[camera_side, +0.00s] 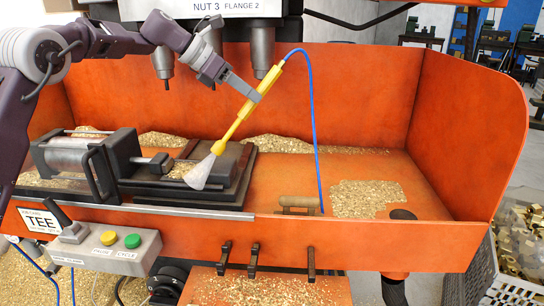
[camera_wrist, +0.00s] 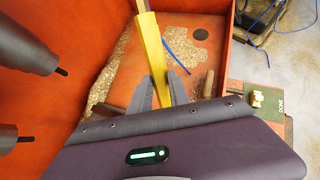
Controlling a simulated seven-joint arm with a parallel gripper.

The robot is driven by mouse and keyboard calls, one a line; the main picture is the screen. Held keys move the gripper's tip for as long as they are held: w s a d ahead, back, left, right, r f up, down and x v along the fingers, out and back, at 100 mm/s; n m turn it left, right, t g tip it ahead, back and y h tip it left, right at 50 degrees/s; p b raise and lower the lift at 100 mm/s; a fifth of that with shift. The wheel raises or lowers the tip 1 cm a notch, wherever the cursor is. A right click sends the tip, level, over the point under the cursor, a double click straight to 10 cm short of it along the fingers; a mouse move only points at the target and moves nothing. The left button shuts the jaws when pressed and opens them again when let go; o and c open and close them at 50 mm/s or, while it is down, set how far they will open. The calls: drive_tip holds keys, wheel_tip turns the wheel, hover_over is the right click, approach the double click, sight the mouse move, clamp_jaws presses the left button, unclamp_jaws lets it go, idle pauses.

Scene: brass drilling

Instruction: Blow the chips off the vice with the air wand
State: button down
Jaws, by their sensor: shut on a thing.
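My gripper (camera_side: 252,92) is shut on the yellow air wand (camera_side: 231,131), which slants down to the left. A blue hose (camera_side: 312,110) runs from its upper end down into the tray. A pale, whitish cone spreads from the wand's lower tip over the right part of the dark vice (camera_side: 125,160). Brass chips (camera_side: 180,171) lie between the vice jaws, and some show around the vice. In the wrist view, the wand (camera_wrist: 152,45) passes between my gripper's two grey fingers (camera_wrist: 161,92); its tip and the vice are hidden.
The orange tray (camera_side: 350,80) has high back and right walls. Chip heaps lie along its back (camera_side: 275,144) and right floor (camera_side: 365,198). Drill spindles (camera_side: 262,48) hang close above the wand. A tan-handled object (camera_side: 300,203) lies near the front. A control box (camera_side: 110,248) sits at front left.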

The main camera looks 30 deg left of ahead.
drive_tip(key=a+r+n+t, duration=0.2)
drive_tip(key=a+r+t, duration=0.2)
drive_tip(key=a+r, duration=0.8)
wheel_tip(320, 180, down, 12)
drive_tip(key=s+a, duration=0.1)
drive_tip(key=a, duration=0.1)
drive_tip(key=shift+a+r+h, duration=0.15)
drive_tip(key=shift+r+h, duration=0.05)
drive_tip(key=shift+h, duration=0.2)
drive_tip(key=shift+r, duration=0.1)
wheel_tip(320, 180, up, 6)
drive_tip(key=shift+f, duration=0.1)
idle(0.7)
